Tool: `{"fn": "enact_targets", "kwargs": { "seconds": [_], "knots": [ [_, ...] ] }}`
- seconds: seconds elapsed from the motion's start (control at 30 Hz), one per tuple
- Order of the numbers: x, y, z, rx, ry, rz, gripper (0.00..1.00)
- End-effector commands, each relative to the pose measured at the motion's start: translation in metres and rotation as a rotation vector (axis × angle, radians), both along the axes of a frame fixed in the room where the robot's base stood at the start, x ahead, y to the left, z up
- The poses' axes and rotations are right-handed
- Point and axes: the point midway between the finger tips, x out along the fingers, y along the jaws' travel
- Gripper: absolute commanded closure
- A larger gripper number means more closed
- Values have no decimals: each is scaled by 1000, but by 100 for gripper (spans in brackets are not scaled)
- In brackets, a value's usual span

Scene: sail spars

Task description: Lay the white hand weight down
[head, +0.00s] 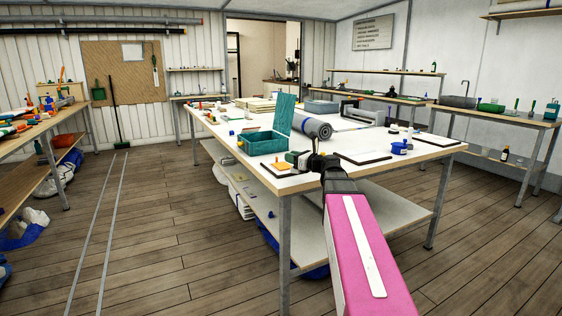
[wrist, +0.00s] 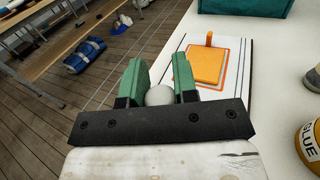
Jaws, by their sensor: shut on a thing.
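My gripper (wrist: 160,62) shows in the wrist view with its two green fingers closed on a white rounded thing, which I take to be the white hand weight (wrist: 160,95). Only a rounded end of it shows between the fingers; the rest is hidden. In the head view my gripper (head: 297,159) is at the near edge of the central table (head: 440,151), and the weight cannot be made out there. An orange square with an upright peg (wrist: 207,65) lies on a white board just right of my fingers in the wrist view.
A teal crate (head: 262,144) with a raised lid and a rolled grey mat (head: 318,127) stand behind my gripper. A yellow glue tin (wrist: 309,145) stands at the right in the wrist view. A dark-edged white board (head: 362,156) lies to the right on the table. Floor shows left of the fingers.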

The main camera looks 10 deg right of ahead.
Motion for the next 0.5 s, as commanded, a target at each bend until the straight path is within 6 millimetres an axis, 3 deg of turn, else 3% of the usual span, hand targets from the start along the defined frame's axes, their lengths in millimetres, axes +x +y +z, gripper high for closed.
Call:
{"fn": "enact_targets", "kwargs": {
  "seconds": [0.5],
  "knots": [
    [0,0,-10,1,0,0,100]
  ]
}}
